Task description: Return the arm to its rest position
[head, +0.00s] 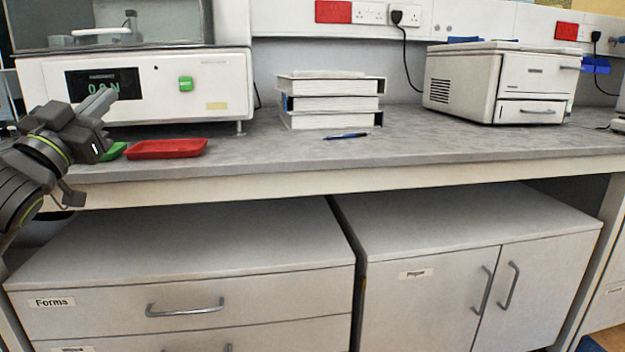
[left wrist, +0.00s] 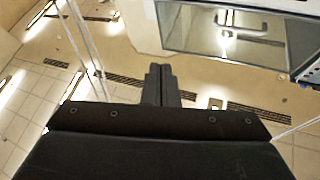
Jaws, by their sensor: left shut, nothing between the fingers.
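My left gripper (head: 101,101) is at the left of the head view, raised above the bench in front of the white tester with the green display. Its fingers are together with nothing between them. The closed fingers also show in the left wrist view (left wrist: 161,85), pointing away toward a tiled wall or ceiling and a glass-fronted case. My right gripper is in neither view.
The white tester (head: 215,84) stands behind my left gripper. A red tray (head: 166,149) and a partly hidden green tray (head: 113,151) lie near the bench edge (head: 300,180). Binders (head: 330,103), a pen (head: 346,136) and a printer-like box (head: 505,85) stand farther right. Bench front centre is clear.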

